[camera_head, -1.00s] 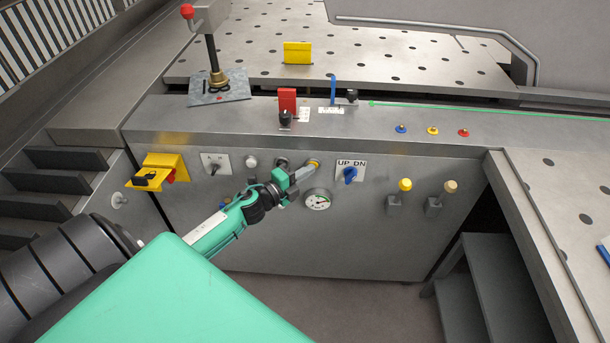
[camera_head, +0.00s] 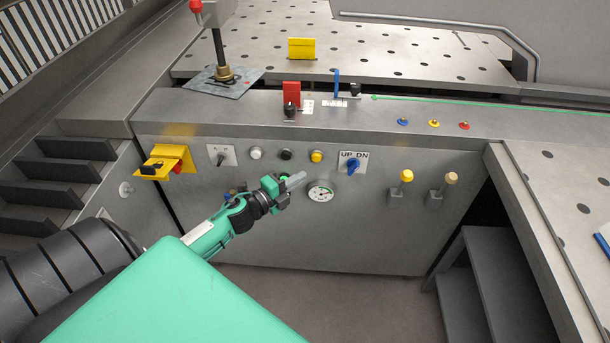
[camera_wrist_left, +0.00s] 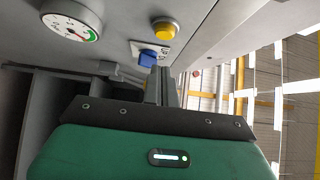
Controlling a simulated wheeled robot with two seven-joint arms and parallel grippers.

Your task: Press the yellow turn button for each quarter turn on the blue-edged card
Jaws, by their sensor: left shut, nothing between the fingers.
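The yellow button (camera_head: 316,156) is a round push button on the front panel, right of a black and a white one. It also shows in the left wrist view (camera_wrist_left: 165,29). My left gripper (camera_head: 300,178) is shut and empty, its tip below and left of the yellow button and apart from it. Its fingers also show in the wrist view (camera_wrist_left: 160,85). A white card (camera_head: 334,103) lies at the foot of an upright blue strip (camera_head: 336,84) on the ledge; its print is too small to read. My right gripper is not in view.
A gauge (camera_head: 320,192) and a blue UP/DN knob (camera_head: 352,164) are close to the gripper. A yellow switch (camera_head: 165,162) is at the left, two levers (camera_head: 406,177) at the right. A metal sheet (camera_head: 222,82) lies under the red-knobbed post.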

